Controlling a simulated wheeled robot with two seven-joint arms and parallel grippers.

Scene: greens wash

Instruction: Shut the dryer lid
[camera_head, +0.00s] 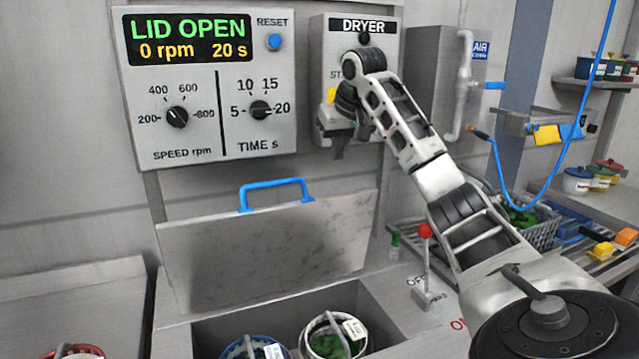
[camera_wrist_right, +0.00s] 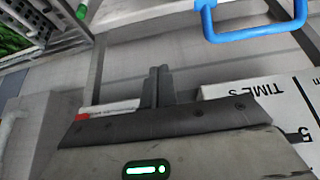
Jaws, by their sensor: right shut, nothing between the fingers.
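The dryer lid (camera_head: 265,255) stands open, a grey metal panel tilted up behind the dryer opening. Its blue handle (camera_head: 275,183) is on its top edge and also shows at the top right of the wrist view (camera_wrist_right: 258,38). My right gripper (camera_head: 338,150) is in front of the DRYER switch box, above and to the right of the handle and apart from it. Its two fingers (camera_wrist_right: 158,78) are together with nothing between them. Two baskets with greens (camera_head: 333,338) stand in the opening, partly cut off below. My left gripper is out of the picture.
The control panel (camera_head: 210,125) reads LID OPEN, 0 rpm, 20 s. A red-knobbed lever (camera_head: 426,232) stands on the deck right of the opening. A blue hose (camera_head: 520,205) hangs at the right, near a crate of greens (camera_head: 535,232).

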